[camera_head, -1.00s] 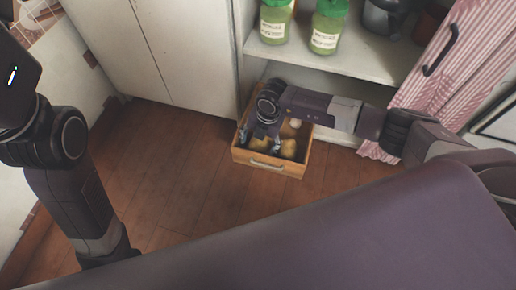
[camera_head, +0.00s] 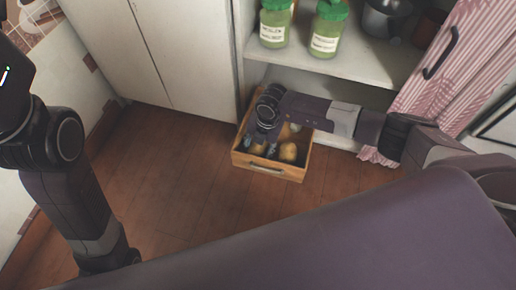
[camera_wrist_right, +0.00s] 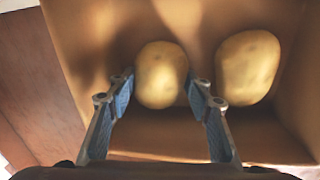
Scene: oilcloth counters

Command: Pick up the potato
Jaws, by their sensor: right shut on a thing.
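A yellow-brown potato (camera_wrist_right: 160,75) lies in an open wooden drawer (camera_head: 269,169) on the floor in front of the cupboard. My right gripper (camera_wrist_right: 158,88) reaches down into the drawer, its blue-padded fingers shut on this potato from both sides. In the head view the right gripper (camera_head: 260,148) partly hides the held potato. A second potato (camera_wrist_right: 248,67) lies to the right, outside the fingers; it also shows in the head view (camera_head: 288,151). My left arm shows at the left, but its gripper is out of view.
The drawer's walls stand close around the right gripper. A shelf (camera_head: 345,62) above and behind holds green-lidded jars (camera_head: 327,30) and a dark pot (camera_head: 386,17). A striped pink curtain (camera_head: 455,60) hangs at the right. The wooden floor (camera_head: 190,180) left of the drawer is clear.

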